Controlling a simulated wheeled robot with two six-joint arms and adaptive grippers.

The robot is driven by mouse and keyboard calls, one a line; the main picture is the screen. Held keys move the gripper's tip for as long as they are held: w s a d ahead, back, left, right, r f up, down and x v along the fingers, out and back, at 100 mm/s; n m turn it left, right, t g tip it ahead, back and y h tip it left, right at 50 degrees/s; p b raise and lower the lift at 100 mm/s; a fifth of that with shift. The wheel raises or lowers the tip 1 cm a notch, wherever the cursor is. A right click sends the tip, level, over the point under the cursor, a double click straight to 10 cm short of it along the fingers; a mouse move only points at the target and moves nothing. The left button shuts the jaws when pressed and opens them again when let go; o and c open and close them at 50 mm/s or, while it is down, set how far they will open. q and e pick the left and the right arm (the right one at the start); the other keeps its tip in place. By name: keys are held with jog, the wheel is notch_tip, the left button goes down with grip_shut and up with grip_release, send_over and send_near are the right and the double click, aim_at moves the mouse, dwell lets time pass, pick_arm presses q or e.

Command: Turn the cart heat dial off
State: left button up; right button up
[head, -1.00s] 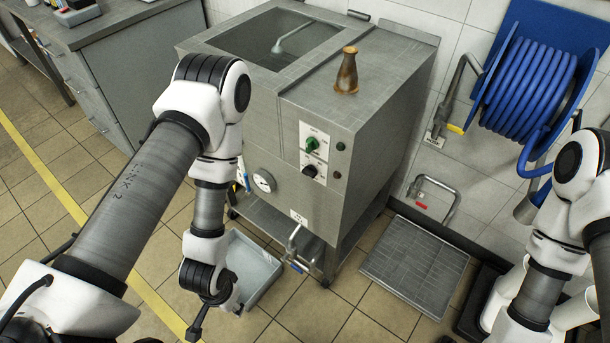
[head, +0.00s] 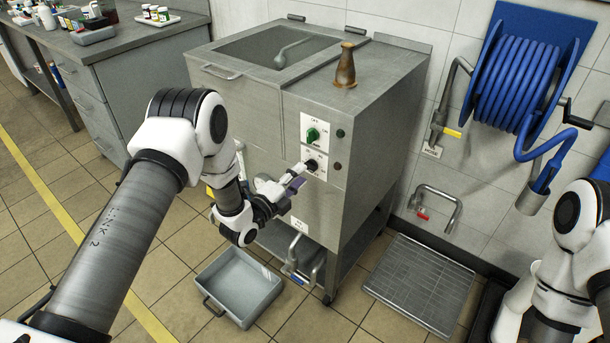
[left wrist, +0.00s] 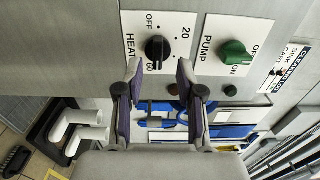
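The black heat dial (head: 311,165) sits below a green pump knob (head: 312,135). In the left wrist view the heat dial (left wrist: 157,50) has OFF, 20 and 60 marked around it; I cannot clearly read its pointer. The green pump knob (left wrist: 235,56) is to its right. My left gripper (head: 297,175) reaches up to the dial. In the left wrist view the gripper (left wrist: 158,72) is open, with its fingertips on either side of the dial's near edge; contact is unclear. My right gripper is out of view.
A brown vessel (head: 345,66) stands on the cart top. A grey tray (head: 238,285) lies on the floor below my left arm. A tap pipe (head: 292,262) juts from the cart's lower front. A blue hose reel (head: 520,85) hangs on the right wall.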

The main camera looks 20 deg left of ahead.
aim_at(308, 169)
pick_arm(q)
jog(key=x, duration=0.3)
jog(key=shift+w+f, duration=0.15)
jog(key=shift+w, duration=0.1)
jog(key=shift+s, duration=0.1)
grip_shut()
